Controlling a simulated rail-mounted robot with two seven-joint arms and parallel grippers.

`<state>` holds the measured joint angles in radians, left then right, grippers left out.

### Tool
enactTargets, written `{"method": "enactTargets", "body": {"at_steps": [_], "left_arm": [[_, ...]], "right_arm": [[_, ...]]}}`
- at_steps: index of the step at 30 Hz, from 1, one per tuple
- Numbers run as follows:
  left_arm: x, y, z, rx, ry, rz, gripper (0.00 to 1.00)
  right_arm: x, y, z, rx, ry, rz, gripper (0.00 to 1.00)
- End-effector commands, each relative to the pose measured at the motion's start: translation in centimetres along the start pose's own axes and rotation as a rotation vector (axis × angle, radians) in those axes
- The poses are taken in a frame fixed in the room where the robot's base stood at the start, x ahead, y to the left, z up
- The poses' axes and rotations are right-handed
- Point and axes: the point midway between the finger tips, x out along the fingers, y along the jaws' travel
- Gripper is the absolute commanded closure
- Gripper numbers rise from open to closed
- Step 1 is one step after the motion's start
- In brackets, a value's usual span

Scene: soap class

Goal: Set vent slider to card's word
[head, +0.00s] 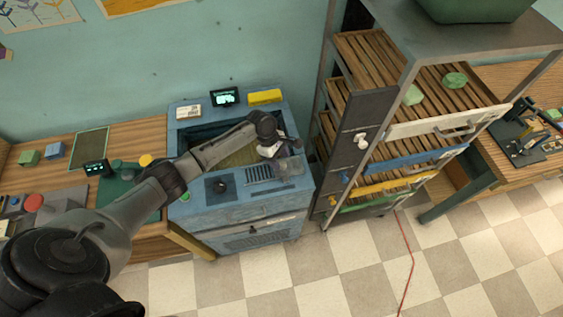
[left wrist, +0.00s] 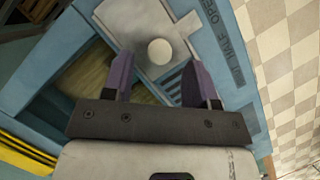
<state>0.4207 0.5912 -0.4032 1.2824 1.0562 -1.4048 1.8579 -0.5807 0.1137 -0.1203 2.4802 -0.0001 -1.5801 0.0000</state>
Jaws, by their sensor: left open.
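The vent grille (head: 258,174) is on the sloped front of the blue unit, in the head view. In the left wrist view, a pale slider plate (left wrist: 128,22) with a round whitish knob (left wrist: 160,51) lies over dark vent slots. Dark lettering (left wrist: 222,38) beside it includes HALF and part of OPEN. My left gripper (head: 277,150) is over the vent's right end. In the left wrist view, its purple fingers (left wrist: 159,70) are open on either side of the knob; contact is unclear. A white card (head: 189,111) stands at the unit's back left; its word is too small to read.
A black display (head: 224,97) and a yellow block (head: 265,97) sit at the unit's back. A dark dial (head: 219,185) is left of the vent. A slatted rack (head: 375,110) stands close on the right. Checkered floor (head: 365,262) is open in front.

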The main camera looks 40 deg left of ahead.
Motion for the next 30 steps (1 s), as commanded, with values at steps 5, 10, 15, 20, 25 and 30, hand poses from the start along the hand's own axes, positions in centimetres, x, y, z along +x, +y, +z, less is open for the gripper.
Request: {"method": "enactTargets", "body": {"at_steps": [5, 10, 15, 20, 25, 30], "left_arm": [[1.7, 0.0, 0.0, 0.001, 0.0, 0.0, 0.47], [2.4, 0.0, 0.0, 0.001, 0.001, 0.001, 0.47], [2.5, 0.0, 0.0, 0.001, 0.001, 0.001, 0.47], [2.5, 0.0, 0.0, 0.001, 0.0, 0.001, 0.49], [2.4, 0.0, 0.0, 0.001, 0.0, 0.001, 0.65], [2.4, 0.0, 0.0, 0.001, 0.0, 0.001, 0.82]], "right_arm": [[0.2, 0.0, 0.0, -0.001, 0.0, 0.001, 1.0], [0.2, 0.1, 0.1, -0.005, 0.0, 0.004, 1.0], [0.2, 0.3, 0.1, -0.01, -0.001, 0.008, 1.0], [0.2, 0.3, 0.1, -0.011, -0.001, 0.008, 1.0], [0.2, 0.3, 0.1, -0.009, -0.001, 0.008, 1.0], [0.2, 0.2, 0.1, -0.006, 0.0, 0.005, 1.0]]}}
